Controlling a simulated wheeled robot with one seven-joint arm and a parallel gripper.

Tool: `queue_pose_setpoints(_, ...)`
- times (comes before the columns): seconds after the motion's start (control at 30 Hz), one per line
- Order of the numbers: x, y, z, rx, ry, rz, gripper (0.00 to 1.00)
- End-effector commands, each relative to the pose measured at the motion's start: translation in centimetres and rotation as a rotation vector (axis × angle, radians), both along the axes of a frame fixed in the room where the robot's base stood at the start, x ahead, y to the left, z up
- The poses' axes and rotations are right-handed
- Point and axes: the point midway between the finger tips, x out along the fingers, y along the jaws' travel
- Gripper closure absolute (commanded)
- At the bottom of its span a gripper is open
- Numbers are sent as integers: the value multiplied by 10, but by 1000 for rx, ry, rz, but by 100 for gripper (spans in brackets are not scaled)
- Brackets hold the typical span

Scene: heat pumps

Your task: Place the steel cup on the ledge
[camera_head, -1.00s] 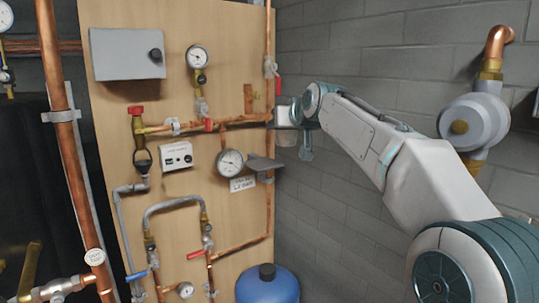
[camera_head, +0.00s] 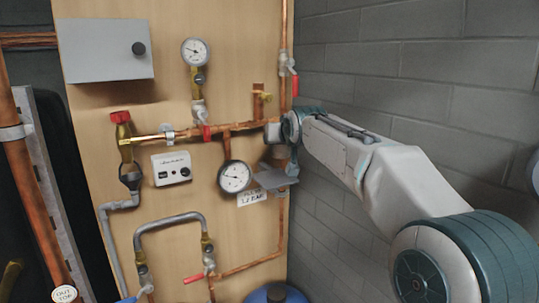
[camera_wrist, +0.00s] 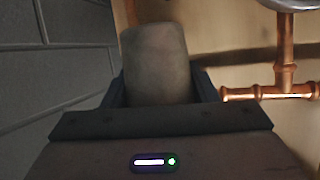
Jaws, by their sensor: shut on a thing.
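The steel cup (camera_wrist: 157,62) shows in the wrist view as a dull grey, rounded shape between the two dark fingers. My gripper (camera_wrist: 158,92) is shut on it. The ledge (camera_head: 269,180) is a small dark grey plate jutting from the right part of the wooden board, beside the round gauge. In the head view my gripper (camera_head: 292,167) is small and partly hidden by my wrist, close to the ledge at its right side. I cannot tell from this view whether the cup touches the ledge.
Copper pipes (camera_head: 240,127) run across the board above the ledge, and one rises along its right edge. A gauge (camera_head: 235,176) and a label (camera_head: 251,198) sit left of the ledge. A block wall (camera_head: 400,60) stands to the right. A blue tank (camera_head: 275,293) is below.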

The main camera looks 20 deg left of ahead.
Motion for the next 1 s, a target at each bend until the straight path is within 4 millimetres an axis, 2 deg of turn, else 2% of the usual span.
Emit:
queue_pose_setpoints(0.03,-3,12,-4,-2,0,6,73)
queue_pose_setpoints(0.1,-3,21,-9,-2,-1,5,73)
queue_pose_setpoints(0.23,-4,30,-16,0,-1,4,73)
queue_pose_setpoints(0.37,-3,31,-23,-1,1,1,73)
queue_pose_setpoints(0.6,-4,32,-53,0,1,4,73)
queue_pose_setpoints(1.0,-4,32,-61,1,-1,3,73)
